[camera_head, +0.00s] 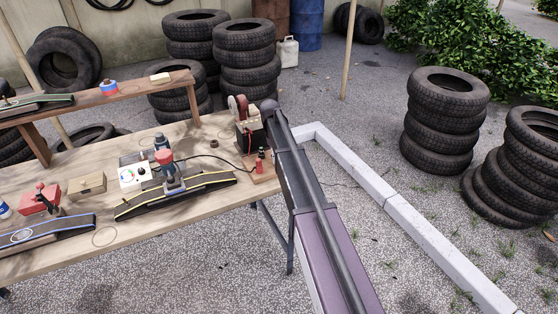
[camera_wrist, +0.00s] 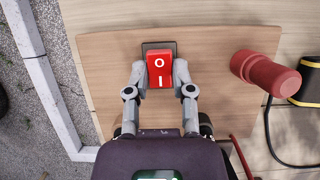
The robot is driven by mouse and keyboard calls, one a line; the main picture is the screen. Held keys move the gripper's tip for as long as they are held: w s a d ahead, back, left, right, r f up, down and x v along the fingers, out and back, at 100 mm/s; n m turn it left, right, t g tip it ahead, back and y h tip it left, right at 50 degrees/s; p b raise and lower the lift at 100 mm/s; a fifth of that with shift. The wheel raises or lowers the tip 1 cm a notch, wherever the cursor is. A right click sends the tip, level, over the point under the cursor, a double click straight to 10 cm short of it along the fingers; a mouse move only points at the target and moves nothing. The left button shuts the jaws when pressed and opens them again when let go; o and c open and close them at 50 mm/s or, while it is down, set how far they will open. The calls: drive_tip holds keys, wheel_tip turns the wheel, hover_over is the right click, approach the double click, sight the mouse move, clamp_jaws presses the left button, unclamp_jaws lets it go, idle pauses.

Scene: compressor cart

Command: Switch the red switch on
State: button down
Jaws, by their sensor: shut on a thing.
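The red switch (camera_wrist: 160,68) is a red rocker marked O at the top and I at the bottom in the wrist view. It sits in a dark frame on a light wooden board (camera_wrist: 103,62). My gripper (camera_wrist: 162,76) has one grey finger on each side of the switch and is shut on it. I cannot tell which side of the rocker is pressed in. In the head view my arm reaches to the right end of the workbench (camera_head: 205,150), and the switch and fingers are hidden or too small to make out.
Belt-like tools, such as a black one with a yellow edge (camera_head: 140,205), lie on the bench. Stacked tires (camera_head: 440,120) and a white curb (camera_head: 375,190) are to the right.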

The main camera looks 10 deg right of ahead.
drive_tip(key=shift+s, duration=0.1)
drive_tip(key=shift+c, duration=2.4)
unclamp_jaws()
drive_tip(key=shift+t+p, duration=0.3)
drive_tip(key=shift+s+r+t+p, duration=0.1)
drive_tip(key=shift+s+t+p, duration=0.2)
drive_tip(key=shift+t, duration=0.4)
drive_tip(key=shift+s+d+t+y, duration=0.15)
drive_tip(key=shift+t+y, duration=0.35)
drive_tip(key=shift+t, duration=0.6)
drive_tip(key=r+p, duration=0.2)
drive_tip(key=shift+w+r+p, duration=0.15)
drive_tip(key=shift+w+p, duration=0.1)
drive_tip(key=shift+p, duration=0.15)
wheel_tip(320, 180, up, 12)
drive_tip(key=p, duration=1.2)
drive_tip(key=s+a+m, duration=0.2)
drive_tip(key=s, duration=2.4)
drive_tip(key=shift+a+r+m, duration=0.25)
drive_tip(key=shift+m, duration=0.05)
